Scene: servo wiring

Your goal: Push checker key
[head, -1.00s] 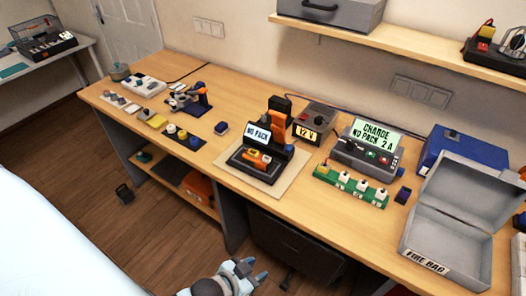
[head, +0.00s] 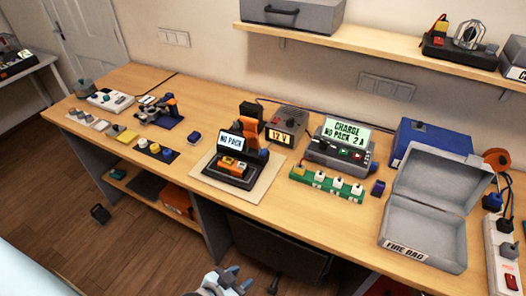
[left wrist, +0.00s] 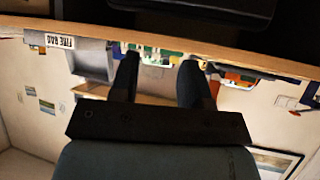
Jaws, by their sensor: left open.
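The checker (head: 233,165) stands on a beige mat (head: 262,190) on the bench. My left gripper (head: 238,279) is at the bottom edge of the head view, in front of the bench and well apart from the checker. In the left wrist view the left gripper (left wrist: 158,72) has its two dark fingers spread, with nothing held between them. That view is upside down, with the bench edge across its top. My right gripper is not seen.
A charger (head: 340,146) reads CHARGE NO PACK 2 A, behind a green strip (head: 328,184) of sockets. A 12 V supply (head: 287,128) stands behind the checker. An open grey fire bag box (head: 432,214) is at the right. The bench front edge lies between my gripper and the checker.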

